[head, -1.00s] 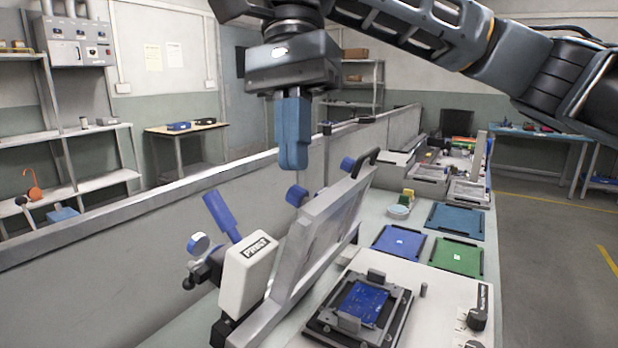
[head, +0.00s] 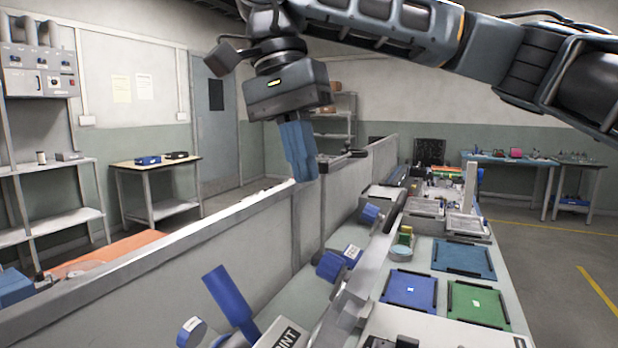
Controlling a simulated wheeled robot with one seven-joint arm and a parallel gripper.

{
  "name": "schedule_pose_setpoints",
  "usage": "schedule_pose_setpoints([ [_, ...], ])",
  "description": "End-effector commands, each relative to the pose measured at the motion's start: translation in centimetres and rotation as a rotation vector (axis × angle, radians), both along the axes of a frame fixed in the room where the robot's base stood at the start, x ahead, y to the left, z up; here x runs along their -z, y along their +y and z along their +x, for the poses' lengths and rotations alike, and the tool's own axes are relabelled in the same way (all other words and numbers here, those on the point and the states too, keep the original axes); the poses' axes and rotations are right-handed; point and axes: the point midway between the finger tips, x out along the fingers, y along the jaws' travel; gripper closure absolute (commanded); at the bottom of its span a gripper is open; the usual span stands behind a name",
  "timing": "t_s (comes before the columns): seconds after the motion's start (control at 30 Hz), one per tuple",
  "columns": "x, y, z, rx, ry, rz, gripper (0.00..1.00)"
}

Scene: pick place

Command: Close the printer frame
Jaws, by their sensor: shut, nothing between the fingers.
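The printer frame (head: 374,268) is a grey metal frame, seen nearly edge-on at the bottom centre. It stands raised and tilted, and its lower part is cut off by the picture edge. The white printer head with a "PRINT" label (head: 284,336) and a blue lever (head: 229,296) are at its left. My gripper (head: 305,178) has blue fingers that are shut and empty. It hangs tilted over the grey partition wall, above and to the left of the frame, apart from it.
Blue (head: 410,290) and green (head: 477,304) trays and a teal tray (head: 463,258) lie on the bench right of the frame. Blue knobs (head: 335,265) stick out beside the frame. The long partition (head: 205,262) runs along the left. The floor at right is clear.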

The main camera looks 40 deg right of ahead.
Motion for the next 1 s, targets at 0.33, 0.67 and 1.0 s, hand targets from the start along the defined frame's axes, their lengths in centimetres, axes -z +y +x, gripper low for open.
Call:
schedule_pose_setpoints([
  [0.33, 6.5, -0.6, -1.6, 0.0, 0.001, 0.003, 1.0],
  [0.67, 9.0, -1.9, -4.7, 0.0, -0.001, 0.001, 1.0],
  [1.0, 9.4, -2.2, -5.5, 0.0, -0.001, 0.001, 1.0],
])
